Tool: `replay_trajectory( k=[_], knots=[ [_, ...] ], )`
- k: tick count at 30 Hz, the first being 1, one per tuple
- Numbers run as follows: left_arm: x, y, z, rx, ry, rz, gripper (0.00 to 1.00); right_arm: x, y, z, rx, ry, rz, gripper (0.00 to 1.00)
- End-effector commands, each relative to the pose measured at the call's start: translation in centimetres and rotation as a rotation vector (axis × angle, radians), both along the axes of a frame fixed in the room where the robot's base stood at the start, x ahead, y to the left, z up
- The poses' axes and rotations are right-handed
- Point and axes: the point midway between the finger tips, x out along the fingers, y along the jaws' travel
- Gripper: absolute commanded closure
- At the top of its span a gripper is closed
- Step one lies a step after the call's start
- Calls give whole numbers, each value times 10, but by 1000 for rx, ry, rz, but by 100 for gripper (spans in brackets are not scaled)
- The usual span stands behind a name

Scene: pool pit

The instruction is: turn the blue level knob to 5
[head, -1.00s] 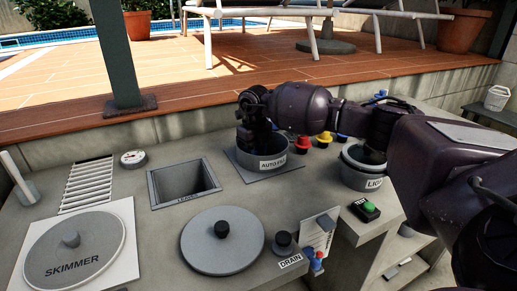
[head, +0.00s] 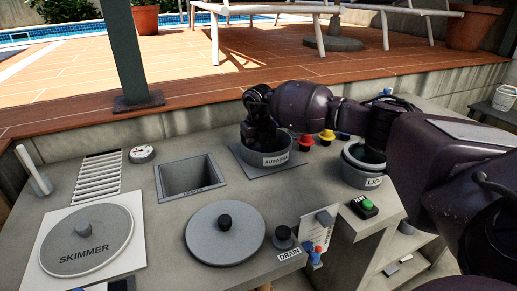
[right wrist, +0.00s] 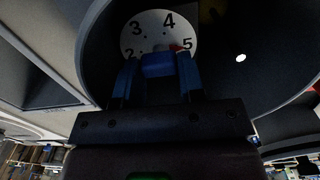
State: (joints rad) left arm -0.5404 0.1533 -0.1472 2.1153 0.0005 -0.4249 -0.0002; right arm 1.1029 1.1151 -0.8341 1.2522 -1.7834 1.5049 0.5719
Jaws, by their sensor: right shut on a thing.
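The round grey AUTO FILL well (head: 276,160) stands on the counter in the head view, and my right gripper (head: 262,143) reaches down into it. In the right wrist view a white dial (right wrist: 150,27) with black numbers 2 to 5 lies inside the dark well. The blue level knob (right wrist: 157,64) sits at its lower side between the two blue fingers of my right gripper, which are shut on it. A red mark (right wrist: 175,47) beside the knob lies close to the 5. The rest of the dial is hidden behind the knob and fingers. My left gripper is not seen.
Around the well are the square leaves opening (head: 190,178), a round grey lid (head: 225,235), the drain knob (head: 284,237), red (head: 306,140) and yellow (head: 327,136) knobs, and the LIGHT well (head: 358,171). A dark post (head: 127,55) stands behind.

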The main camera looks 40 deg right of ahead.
Motion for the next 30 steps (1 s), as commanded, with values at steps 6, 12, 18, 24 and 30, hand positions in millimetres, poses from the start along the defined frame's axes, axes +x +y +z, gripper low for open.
replay_trajectory(
  k=[6, 12, 18, 24, 30],
  knots=[
    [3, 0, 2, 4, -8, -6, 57, 0, 0, -1, 0, 1, -1, 39],
    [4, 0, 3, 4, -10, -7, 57, 0, 0, 0, 0, 1, 0, 38],
    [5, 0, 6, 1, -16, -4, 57, 0, 0, 13, 0, -2, 0, 38],
    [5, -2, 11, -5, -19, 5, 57, 1, -1, 49, -1, -6, 0, 38],
    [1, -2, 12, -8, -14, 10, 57, 0, 0, 83, 1, -4, 0, 38]
  ],
)
